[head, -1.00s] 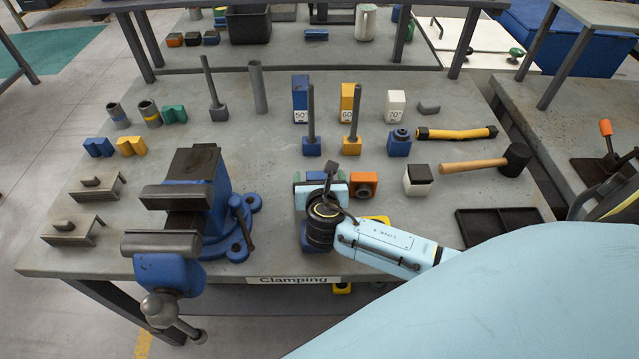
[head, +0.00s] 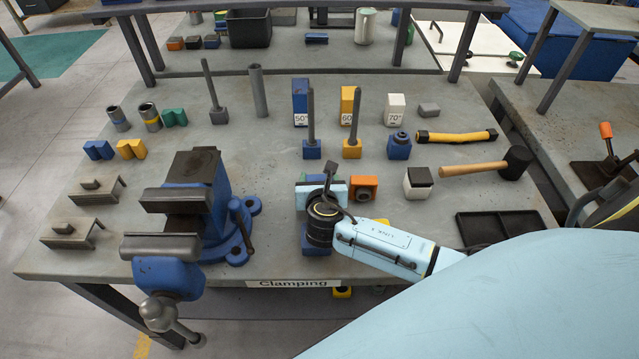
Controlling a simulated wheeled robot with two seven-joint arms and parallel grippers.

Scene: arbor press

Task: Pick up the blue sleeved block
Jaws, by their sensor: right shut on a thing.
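My right gripper (head: 320,198) points down at the front middle of the bench, right of the vise. My own wrist covers most of it, and its fingertips are hidden. A blue block (head: 313,242) shows partly below the wrist. I take it for the blue sleeved block, shut in the right gripper, but its sleeve and the grip are hidden. I cannot tell whether it is clear of the bench. My left gripper is not in view.
A blue vise (head: 215,205) stands close on the left. An orange block with a dark bore (head: 363,190) sits just right of the gripper. A black-topped white block (head: 418,183), a mallet (head: 515,162) and a dark tray (head: 500,226) lie farther right. Posts and numbered blocks stand behind.

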